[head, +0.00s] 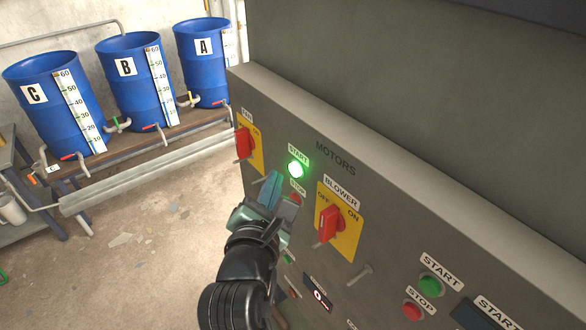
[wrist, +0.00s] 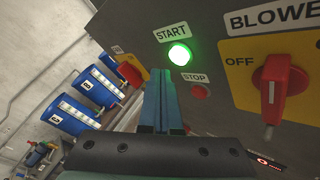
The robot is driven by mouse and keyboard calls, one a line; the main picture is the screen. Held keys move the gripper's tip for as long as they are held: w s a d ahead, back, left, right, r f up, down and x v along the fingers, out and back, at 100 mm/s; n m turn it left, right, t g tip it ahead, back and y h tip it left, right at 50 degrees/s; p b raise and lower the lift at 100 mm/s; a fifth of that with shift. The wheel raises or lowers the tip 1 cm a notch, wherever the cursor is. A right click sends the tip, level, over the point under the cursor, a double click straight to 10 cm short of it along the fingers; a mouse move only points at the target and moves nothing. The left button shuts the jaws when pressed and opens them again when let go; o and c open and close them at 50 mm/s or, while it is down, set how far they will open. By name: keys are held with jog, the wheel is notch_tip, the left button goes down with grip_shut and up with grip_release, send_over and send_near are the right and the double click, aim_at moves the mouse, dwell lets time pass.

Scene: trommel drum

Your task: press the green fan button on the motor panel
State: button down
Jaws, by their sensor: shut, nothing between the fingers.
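The green fan START button (head: 295,169) is lit bright green on the grey motor panel (head: 400,200), right of the red fan switch (head: 243,143). In the wrist view the lit button (wrist: 179,54) is just above and right of my fingertips. My gripper (head: 272,178) is shut and empty, its teal fingers pointing up toward the panel; in the wrist view its fingertips (wrist: 160,73) overlap the panel below the button. I cannot tell the gap in depth. The red fan STOP button (head: 294,198) is below START and right of the fingers; it also shows in the wrist view (wrist: 201,92).
The red blower switch (head: 329,223) on a yellow plate is right of the fan buttons. Another green START button (head: 430,287) and red STOP button (head: 411,311) are lower right. Blue barrels (head: 133,78) stand on a bench at left. The floor (head: 150,235) between is open.

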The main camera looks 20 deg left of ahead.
jog(key=shift+s+a, duration=0.65)
jog(key=shift+s, duration=0.2)
jog(key=shift+s+a, duration=0.65)
jog(key=shift+s, duration=0.2)
jog(key=d+r+m+t+b, duration=0.2)
jog(key=d+r+m+t, duration=0.15)
jog(key=r+m, duration=0.4)
jog(key=d+r+m+t+b, duration=0.2)
jog(key=d+r+m, duration=0.3)
jog(key=r+m, duration=0.3)
jog(key=s+d+r+m+t+b, duration=0.1)
jog(key=s+d+r+m+t, duration=0.1)
jog(key=s+r+m, duration=0.1)
jog(key=s+d+r+m+t+h+b, duration=0.1)
jog(key=s+d+r+m+b, duration=0.1)
jog(key=r+m, duration=0.4)
jog(key=s+d+r+m+t+h+b, duration=0.1)
jog(key=s+d+r+m+t, duration=0.1)
jog(key=s+d+r+m, duration=0.2)
notch_tip(320, 180, up, 4)
jog(key=shift+s+f+m+t, duration=0.25)
jog(key=shift+s+m+t, duration=0.1)
jog(key=shift+s+m, duration=0.25)
jog(key=shift+d, duration=0.1)
